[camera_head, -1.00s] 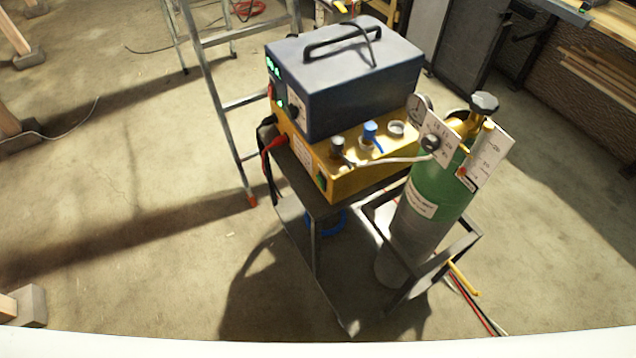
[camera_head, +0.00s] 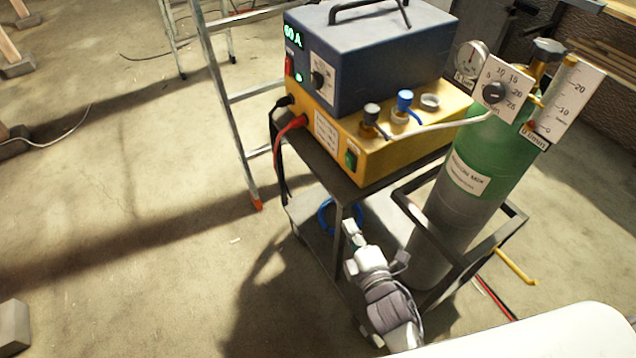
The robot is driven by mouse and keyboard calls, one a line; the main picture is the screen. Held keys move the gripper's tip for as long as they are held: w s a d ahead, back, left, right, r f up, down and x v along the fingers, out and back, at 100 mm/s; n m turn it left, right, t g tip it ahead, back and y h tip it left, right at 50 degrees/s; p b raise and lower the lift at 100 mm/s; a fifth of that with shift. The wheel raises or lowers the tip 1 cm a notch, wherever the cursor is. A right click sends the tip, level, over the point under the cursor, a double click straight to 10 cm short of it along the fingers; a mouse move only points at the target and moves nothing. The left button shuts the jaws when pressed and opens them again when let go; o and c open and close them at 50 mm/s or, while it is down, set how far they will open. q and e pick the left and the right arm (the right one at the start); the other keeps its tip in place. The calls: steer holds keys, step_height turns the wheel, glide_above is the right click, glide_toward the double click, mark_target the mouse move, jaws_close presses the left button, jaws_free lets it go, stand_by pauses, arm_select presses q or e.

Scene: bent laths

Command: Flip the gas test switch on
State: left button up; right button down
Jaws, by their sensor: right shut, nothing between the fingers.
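A blue welding power unit (camera_head: 385,65) with a lit green display (camera_head: 293,36), a red switch (camera_head: 289,66) and a dial (camera_head: 318,78) sits on a yellow box (camera_head: 400,145). The box's front has a white label (camera_head: 326,131) and a small green rocker switch (camera_head: 351,159). The label is too small to read, so I cannot tell which switch is the gas test one, or its position. My right gripper (camera_head: 350,229) is shut and empty, in front of the cart and lower in the picture than the green switch, apart from it. My left gripper is not in view.
The units stand on a dark metal cart (camera_head: 340,185). A green and grey gas cylinder (camera_head: 490,160) with gauges stands at its right, joined to the box by a pale hose (camera_head: 450,126). Red and black cables hang at the left.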

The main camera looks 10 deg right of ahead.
mark_target(349, 162)
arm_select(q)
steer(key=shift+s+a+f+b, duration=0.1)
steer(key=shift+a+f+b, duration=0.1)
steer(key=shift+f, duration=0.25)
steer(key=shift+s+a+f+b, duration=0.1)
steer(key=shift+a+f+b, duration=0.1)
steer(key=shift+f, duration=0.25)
arm_select(e)
step_height(349, 162, up, 6)
steer(key=a+n+t, duration=0.1)
steer(key=n+t, duration=0.1)
steer(key=shift+w, duration=0.4)
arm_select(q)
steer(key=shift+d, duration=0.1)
arm_select(e)
steer(key=shift+a, duration=0.1)
steer(key=w, duration=0.3)
steer(key=w+d+p, duration=0.1)
steer(key=w, duration=0.3)
steer(key=w+r, duration=0.1)
steer(key=w, duration=0.3)
steer(key=shift+d+p, duration=0.3)
steer(key=shift+p, duration=0.05)
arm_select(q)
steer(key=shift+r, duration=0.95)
arm_select(e)
steer(key=shift+w+d, duration=0.2)
steer(key=shift+d, duration=0.2)
